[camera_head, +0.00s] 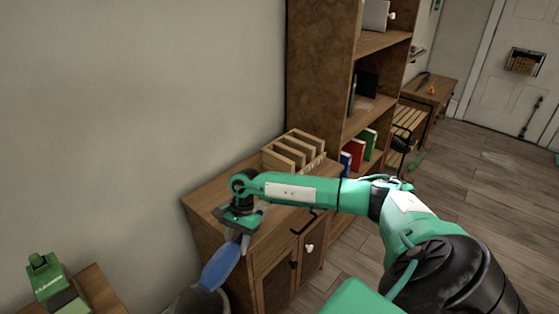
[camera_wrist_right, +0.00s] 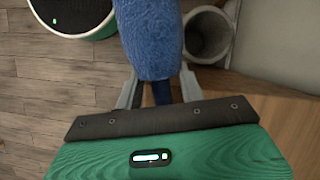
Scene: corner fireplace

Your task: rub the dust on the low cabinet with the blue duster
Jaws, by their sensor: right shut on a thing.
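The low cabinet (camera_head: 207,200) stands against the wall in the head view, with doors at its front. Its wooden top also shows at the right of the right wrist view (camera_wrist_right: 285,112). My right gripper (camera_head: 240,232) is at the cabinet's near left end, shut on the blue duster (camera_head: 221,265). In the right wrist view the duster's fluffy blue head (camera_wrist_right: 152,40) extends away between the fingers. In the head view it hangs down past the cabinet's edge, seemingly apart from the top. I cannot make out dust on the cabinet; my arm hides part of the top. My left gripper is not in view.
A wooden rack (camera_head: 293,152) stands on the cabinet's back. A tall bookshelf (camera_head: 322,80) rises behind it. A grey bin (camera_head: 190,300) sits beside the cabinet's near end. A small wooden table (camera_head: 98,290) with a green object (camera_head: 50,280) is at lower left.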

